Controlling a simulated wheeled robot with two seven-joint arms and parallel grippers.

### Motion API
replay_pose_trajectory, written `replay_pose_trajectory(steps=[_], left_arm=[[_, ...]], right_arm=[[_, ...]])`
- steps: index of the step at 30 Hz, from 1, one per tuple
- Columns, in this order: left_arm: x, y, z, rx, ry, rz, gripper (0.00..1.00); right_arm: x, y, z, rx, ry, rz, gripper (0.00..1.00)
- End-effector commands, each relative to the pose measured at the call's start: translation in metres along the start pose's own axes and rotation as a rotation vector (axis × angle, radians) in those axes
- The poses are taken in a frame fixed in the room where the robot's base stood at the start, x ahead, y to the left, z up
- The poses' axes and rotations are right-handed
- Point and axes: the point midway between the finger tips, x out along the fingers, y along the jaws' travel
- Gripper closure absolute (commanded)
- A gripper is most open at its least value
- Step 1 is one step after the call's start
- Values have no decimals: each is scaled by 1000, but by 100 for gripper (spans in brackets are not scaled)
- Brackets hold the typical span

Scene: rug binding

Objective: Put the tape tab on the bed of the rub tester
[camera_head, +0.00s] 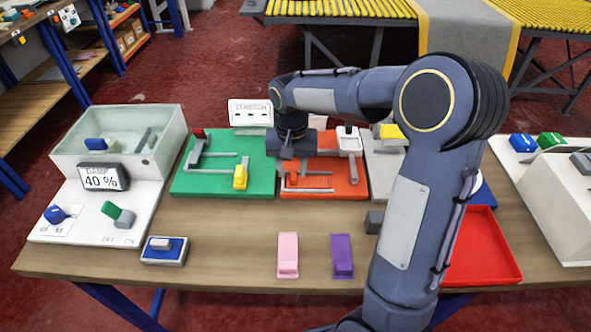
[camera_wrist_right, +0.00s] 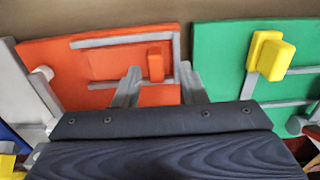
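No label marks the tape tab or the rub tester, so I cannot tell for sure which they are. A pink tab (camera_head: 288,255) and a purple tab (camera_head: 342,256) lie apart at the table's front. An orange board (camera_head: 350,178) with grey rails stands at the middle back; in the right wrist view it carries a small upright orange block (camera_wrist_right: 155,63). My right gripper (camera_wrist_right: 160,82) is open over this board, its fingers apart on the near side of the block. In the head view the gripper (camera_head: 291,170) partly hides the board. My left gripper is not in view.
A green board (camera_head: 215,183) with a yellow block (camera_head: 240,177) stands left of the orange one. A red tray (camera_head: 485,262) lies right, partly behind my right arm.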

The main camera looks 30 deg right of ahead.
Motion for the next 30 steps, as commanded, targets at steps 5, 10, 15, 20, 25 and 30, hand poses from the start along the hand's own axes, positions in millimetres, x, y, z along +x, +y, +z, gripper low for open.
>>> replay_pose_trajectory(steps=[5, 10, 15, 20, 25, 30], left_arm=[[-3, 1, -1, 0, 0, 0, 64], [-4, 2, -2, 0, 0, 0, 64], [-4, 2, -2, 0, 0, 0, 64], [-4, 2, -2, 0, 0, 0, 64], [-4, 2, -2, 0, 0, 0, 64], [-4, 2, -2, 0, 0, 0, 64]], right_arm=[[-33, 2, 0, 2, 1, 3, 63], [-57, 2, -1, 4, 0, 5, 63], [-70, 8, 8, -9, 2, -15, 63], [-83, 26, 46, -79, 34, -121, 63], [-89, 45, 110, -191, 111, -269, 63], [-80, 55, 170, -289, 217, -386, 63]])
